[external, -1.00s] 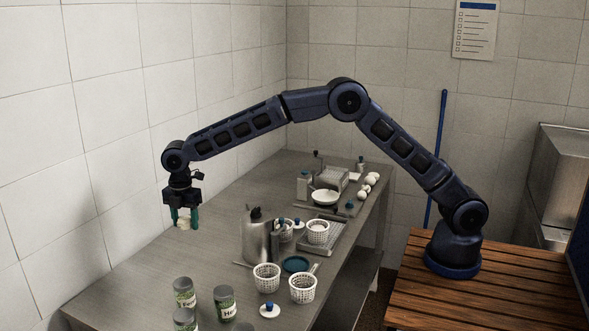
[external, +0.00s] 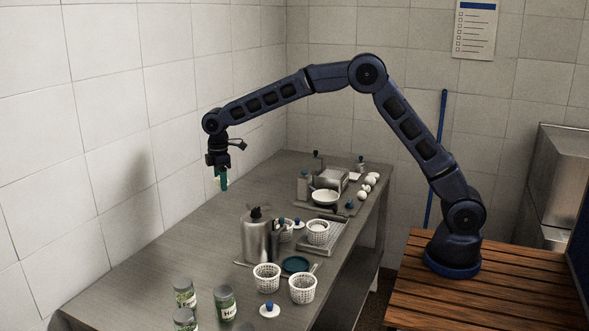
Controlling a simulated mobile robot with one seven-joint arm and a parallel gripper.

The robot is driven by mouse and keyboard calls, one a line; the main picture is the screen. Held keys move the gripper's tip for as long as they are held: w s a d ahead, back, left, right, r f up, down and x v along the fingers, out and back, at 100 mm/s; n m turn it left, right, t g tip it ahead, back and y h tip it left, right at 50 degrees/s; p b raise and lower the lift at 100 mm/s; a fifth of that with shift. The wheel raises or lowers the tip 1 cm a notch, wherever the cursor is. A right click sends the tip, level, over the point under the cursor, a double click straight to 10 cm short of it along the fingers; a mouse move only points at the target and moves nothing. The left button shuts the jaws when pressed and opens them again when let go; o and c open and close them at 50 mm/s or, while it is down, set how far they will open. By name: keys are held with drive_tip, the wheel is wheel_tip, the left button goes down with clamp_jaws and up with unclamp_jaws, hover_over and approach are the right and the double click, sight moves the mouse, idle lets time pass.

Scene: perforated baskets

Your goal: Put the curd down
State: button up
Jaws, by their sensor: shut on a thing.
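My gripper (external: 220,183) is high over the far left part of the steel table (external: 165,253), its teal fingers pointing down. It is shut on the curd, a small pale piece. The curd is almost wholly hidden by the fingers now, so its shape does not show. Gripper and curd are clear of the table. White perforated baskets stand to the right and nearer: two at the front, a left one (external: 266,278) and a right one (external: 303,289), and one (external: 318,233) on a drain tray (external: 325,247).
A metal canister (external: 256,240) stands between my gripper and the front baskets. Jars with green labels (external: 224,303) are at the near end. A teal dish (external: 295,265) and a blue-knobbed lid (external: 269,310) lie by the baskets. White balls (external: 370,180) lie far right. The table's left side is clear.

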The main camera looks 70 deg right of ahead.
sight(226, 239)
drive_tip(key=shift+s+d+f+m, duration=0.15)
drive_tip(key=shift+d+m, duration=0.15)
drive_tip(key=shift+d, duration=0.35)
drive_tip(key=shift+s+d+r+m, duration=0.1)
drive_tip(key=shift+d+m, duration=0.2)
drive_tip(key=shift+d, duration=0.3)
wheel_tip(226, 239, down, 20)
drive_tip(key=shift+d, duration=0.15)
drive_tip(key=shift+f, duration=0.15)
drive_tip(key=o, duration=1)
